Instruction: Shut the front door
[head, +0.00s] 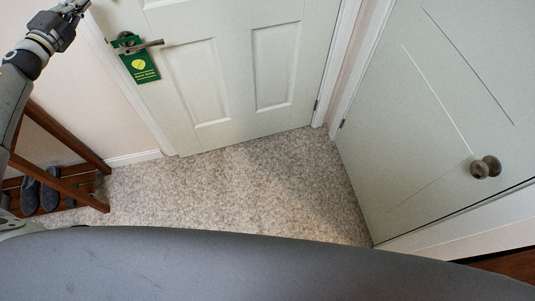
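A white panelled door (232,75) stands at the back, with a lever handle (140,46) on its left side and a hinge low on its right. A green hanger (139,65) hangs from the lever. The door appears in or very near its frame; I cannot tell whether it is latched. A second pale door (430,110) with a round knob (485,167) is on the right and appears flush in its frame. My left gripper (78,6) is at the top left edge, left of the lever and apart from it; its fingers are partly cut off. My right gripper is not in view.
A wooden rack (62,183) with dark shoes (40,194) stands at the left by the wall. Speckled carpet (230,195) is clear in front of the doors. A brown wooden surface (515,265) shows at the lower right corner.

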